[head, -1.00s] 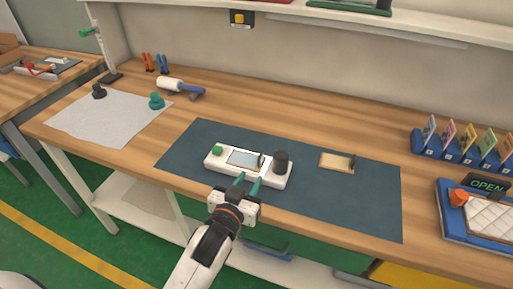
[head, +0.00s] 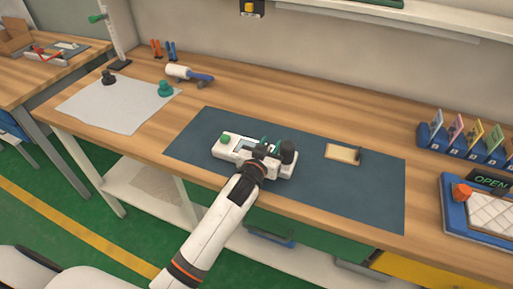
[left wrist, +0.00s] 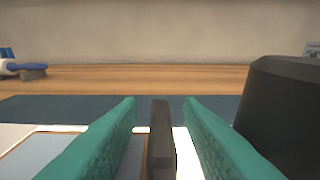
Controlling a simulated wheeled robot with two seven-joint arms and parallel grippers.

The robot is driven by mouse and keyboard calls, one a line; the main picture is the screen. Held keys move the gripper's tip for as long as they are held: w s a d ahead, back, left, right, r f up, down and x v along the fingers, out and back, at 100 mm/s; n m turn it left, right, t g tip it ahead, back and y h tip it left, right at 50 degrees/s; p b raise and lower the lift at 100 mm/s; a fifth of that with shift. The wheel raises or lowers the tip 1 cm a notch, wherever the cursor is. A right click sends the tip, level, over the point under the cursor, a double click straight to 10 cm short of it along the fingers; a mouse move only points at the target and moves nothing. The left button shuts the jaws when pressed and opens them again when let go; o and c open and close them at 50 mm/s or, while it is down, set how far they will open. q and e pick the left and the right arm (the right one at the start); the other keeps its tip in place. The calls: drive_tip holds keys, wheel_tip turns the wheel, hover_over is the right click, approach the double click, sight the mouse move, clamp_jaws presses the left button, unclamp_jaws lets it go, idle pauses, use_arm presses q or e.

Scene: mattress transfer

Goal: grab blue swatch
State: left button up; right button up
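A pale blue-grey swatch (head: 243,147) lies on the white device (head: 219,151) on the dark mat; it also shows in the left wrist view (left wrist: 35,160). Its upright dark handle (left wrist: 161,140) stands between the teal fingers of my left gripper (head: 266,146). In the left wrist view the left gripper (left wrist: 161,125) is open, with a gap on each side of the handle. In the head view the gripper and wrist cover much of the swatch. My right gripper is not in view.
A black knob (head: 287,152) stands close to the right of my left gripper, also in the left wrist view (left wrist: 285,110). A tan swatch (head: 342,153) lies on the mat (head: 375,195). A blue rack (head: 470,152) holds several coloured cards at right.

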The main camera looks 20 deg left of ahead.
use_arm(q)
clamp_jaws()
idle(0.3)
